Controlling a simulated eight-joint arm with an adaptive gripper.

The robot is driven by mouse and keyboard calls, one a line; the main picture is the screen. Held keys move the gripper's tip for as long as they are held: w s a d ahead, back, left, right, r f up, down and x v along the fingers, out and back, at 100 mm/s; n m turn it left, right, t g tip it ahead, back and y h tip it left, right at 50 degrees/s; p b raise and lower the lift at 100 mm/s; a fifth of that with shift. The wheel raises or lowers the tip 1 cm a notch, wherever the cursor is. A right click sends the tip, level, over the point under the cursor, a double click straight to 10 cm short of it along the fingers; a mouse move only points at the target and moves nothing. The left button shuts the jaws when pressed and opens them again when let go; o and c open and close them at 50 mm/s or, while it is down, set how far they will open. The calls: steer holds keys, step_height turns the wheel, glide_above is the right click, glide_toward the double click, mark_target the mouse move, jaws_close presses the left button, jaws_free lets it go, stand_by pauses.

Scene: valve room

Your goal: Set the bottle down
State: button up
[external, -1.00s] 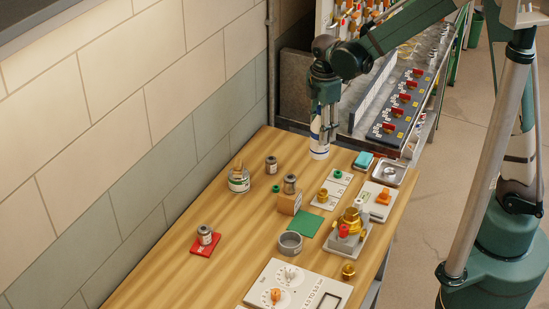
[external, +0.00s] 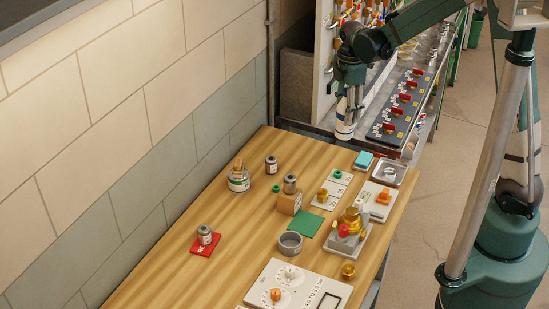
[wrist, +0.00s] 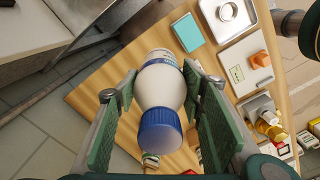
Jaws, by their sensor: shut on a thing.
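The bottle (wrist: 160,88) is white with a blue cap and a partly visible blue label. My gripper (wrist: 160,95) is shut on it, with a green pad on each side of its body in the wrist view. In the external view the bottle (external: 344,129) hangs upright under my gripper (external: 348,105), past the far edge of the wooden table (external: 240,215) and in front of the metal bench. The bottle's base looks clear of any surface. The gripper's fingers partly hide the bottle in the external view.
A teal block (external: 363,160) and a metal tray (external: 389,172) lie at the table's far right corner. A row of red switches (external: 397,111) is close to the right of the bottle. Cans and a jar (external: 239,179) stand farther left. Bare wood lies along the table's far edge.

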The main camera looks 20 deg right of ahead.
mark_target(346, 134)
stand_by(0.4)
steer(key=shift+f, duration=2.95)
steer(key=shift+f, duration=2.05)
steer(key=shift+f, duration=0.15)
steer(key=o, duration=1.2)
